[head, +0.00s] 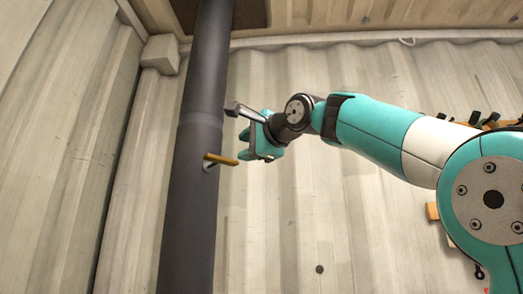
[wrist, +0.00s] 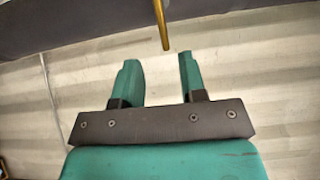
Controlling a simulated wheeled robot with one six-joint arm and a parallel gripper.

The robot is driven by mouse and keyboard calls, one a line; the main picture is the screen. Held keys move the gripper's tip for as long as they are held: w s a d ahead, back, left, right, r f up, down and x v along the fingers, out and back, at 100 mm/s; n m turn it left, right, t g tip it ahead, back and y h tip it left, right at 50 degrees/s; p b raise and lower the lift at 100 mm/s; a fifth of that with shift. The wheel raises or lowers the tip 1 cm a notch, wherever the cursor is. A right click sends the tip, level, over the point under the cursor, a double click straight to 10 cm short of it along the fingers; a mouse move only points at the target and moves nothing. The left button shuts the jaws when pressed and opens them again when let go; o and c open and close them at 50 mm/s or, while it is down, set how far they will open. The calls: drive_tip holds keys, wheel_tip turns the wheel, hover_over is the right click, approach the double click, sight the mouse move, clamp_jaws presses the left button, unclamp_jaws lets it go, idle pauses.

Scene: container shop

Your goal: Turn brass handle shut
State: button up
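The brass handle (head: 221,159) sticks out to the right from the dark vertical pipe (head: 194,130) in the head view, on a short pale stem. In the wrist view the handle (wrist: 161,24) shows as a thin brass bar at the top, its tip pointing down toward the gap between my fingers. My gripper (head: 243,142) is just above and to the right of the handle in the head view. In the wrist view my gripper (wrist: 158,72) has its two green fingers apart with nothing between them. The handle tip lies just beyond the fingertips, and I see no contact.
A corrugated pale wall (head: 320,220) stands behind the pipe. A wooden rack with dark items (head: 490,122) is partly hidden behind my arm at the right. The space below my gripper and right of the pipe looks clear.

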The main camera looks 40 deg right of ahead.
drive_tip(key=s, duration=0.5)
drive_tip(key=shift+s, duration=0.15)
idle(0.3)
drive_tip(key=w+a+f+n+g+y+b, duration=0.1)
drive_tip(key=a+f+n+g+y, duration=0.2)
drive_tip(key=f, duration=0.8)
drive_tip(key=w+a+f+n+g+b, duration=0.1)
drive_tip(key=a+f+n+g, duration=0.3)
drive_tip(key=f, duration=0.7)
drive_tip(key=w+a+f+n+g+y+b, duration=0.15)
drive_tip(key=a+f+n, duration=0.4)
drive_tip(key=f, duration=0.55)
drive_tip(key=s+a+f+n+g, duration=0.2)
drive_tip(key=s+f+n+g, duration=0.1)
drive_tip(key=s+f, duration=0.3)
drive_tip(key=s+a+f+n+g+b, duration=0.1)
drive_tip(key=s+f+n, duration=0.4)
drive_tip(key=f, duration=0.5)
drive_tip(key=s+a+f+n+g, duration=0.3)
drive_tip(key=s+f+n+g, duration=0.1)
drive_tip(key=s+f, duration=0.4)
drive_tip(key=shift+s+a+f+n+g, duration=0.25)
drive_tip(key=shift+a+f+n+g, duration=0.15)
drive_tip(key=shift+f+g, duration=0.25)
drive_tip(key=shift+r, duration=0.1)
